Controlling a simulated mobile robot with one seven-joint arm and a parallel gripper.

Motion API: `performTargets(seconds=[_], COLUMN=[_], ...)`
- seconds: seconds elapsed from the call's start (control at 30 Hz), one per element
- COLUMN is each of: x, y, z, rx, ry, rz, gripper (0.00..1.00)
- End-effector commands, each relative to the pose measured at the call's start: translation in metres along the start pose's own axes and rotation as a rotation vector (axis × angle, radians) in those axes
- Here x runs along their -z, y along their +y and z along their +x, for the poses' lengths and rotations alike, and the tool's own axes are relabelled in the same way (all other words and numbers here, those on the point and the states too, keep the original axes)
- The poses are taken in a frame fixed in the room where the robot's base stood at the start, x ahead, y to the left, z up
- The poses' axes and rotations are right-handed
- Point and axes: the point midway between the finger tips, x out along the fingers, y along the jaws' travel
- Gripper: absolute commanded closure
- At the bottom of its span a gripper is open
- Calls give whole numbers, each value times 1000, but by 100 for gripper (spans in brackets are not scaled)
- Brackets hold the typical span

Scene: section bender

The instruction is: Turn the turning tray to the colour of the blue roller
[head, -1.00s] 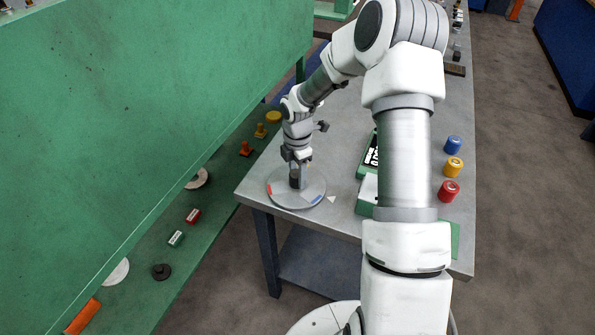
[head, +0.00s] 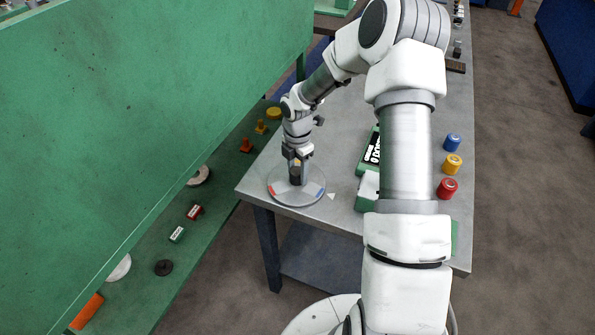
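The turning tray (head: 312,201) is a round grey disc with a dark upright knob (head: 295,179) at its middle. A red mark shows at its front left and a blue mark at its front right. A patch of yellow-orange shows behind the knob, between the finger parts. The white triangular pointer (head: 331,196) lies on the table just right of the blue mark. My gripper (head: 296,164) points down over the knob, fingers at its top; whether they press on it is too small to tell. The blue roller (head: 453,142) stands upright at the table's right side.
A yellow roller (head: 452,164) and a red roller (head: 447,188) stand in front of the blue one. A green device (head: 368,152) is partly hidden by my arm. A green machine wall (head: 150,110) rises left of the grey table (head: 258,190).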

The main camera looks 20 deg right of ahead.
Motion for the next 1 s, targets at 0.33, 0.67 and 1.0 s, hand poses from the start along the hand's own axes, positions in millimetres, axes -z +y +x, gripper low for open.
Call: performTargets(seconds=[0.33, 0.67, 1.0], x=[0, 0, -1], y=[0, 1, 0], z=[0, -31, -115], rx=[1, -3, -4], ry=[0, -2, -3], rz=[1, 2, 4], gripper=[22, 22, 22])
